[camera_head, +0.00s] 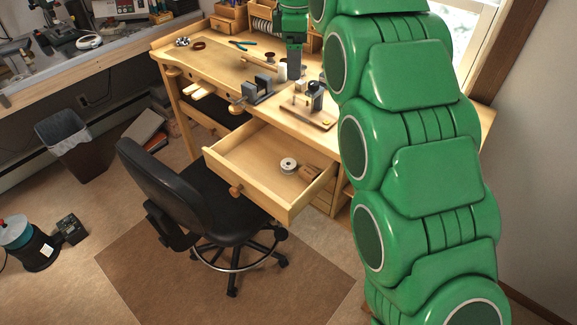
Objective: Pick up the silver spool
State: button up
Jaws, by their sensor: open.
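A small pale spool (288,165), silver or whitish, lies in the open drawer (232,182) of the wooden workbench. My gripper (295,76) is above the bench top, at the end of my green arm, well behind and above the drawer. It is open; its fingers look small and dark, and nothing clear shows between them. A dark spool (270,58) and a white cylinder-like piece (282,72) stand on the bench close to my gripper. The distance between them and my fingers is hard to judge.
A grey vise-like tool (256,88) and a small tool stand (314,100) sit along the bench front. A black chair (165,185) stands before the drawer. My arm hides the bench's right part.

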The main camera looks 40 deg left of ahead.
jog(key=s+a+f+n, duration=0.1)
jog(key=a, duration=0.2)
send_over(287, 160)
jog(key=s, duration=0.2)
notch_tip(287, 160, down, 27)
jog(key=shift+w+d, duration=0.15)
jog(key=shift+w+d+f, duration=0.1)
jog(key=shift+w+f, duration=0.05)
jog(key=shift+f, duration=0.85)
jog(key=shift+w+d+f, duration=0.1)
jog(key=shift+f, duration=0.85)
jog(key=shift+w+d+f, duration=0.1)
jog(key=shift+w+f, duration=0.05)
jog(key=shift+f, duration=0.85)
jog(key=c, duration=1.1)
jog(key=shift+r, duration=1.4)
jog(key=shift+s+d+r, duration=0.15)
jog(key=shift+r, duration=0.15)
jog(key=shift+s+d+r, duration=1.4)
jog(key=shift+d+r, duration=0.2)
jog(key=shift+d, duration=0.2)
jog(key=shift+s+d+r, duration=1.45)
jog(key=shift+d+r, duration=0.15)
jog(key=shift+d, duration=0.15)
jog(key=shift+s+d+r, duration=1.4)
jog(key=shift+d+r, duration=0.2)
jog(key=shift+d, duration=0.2)
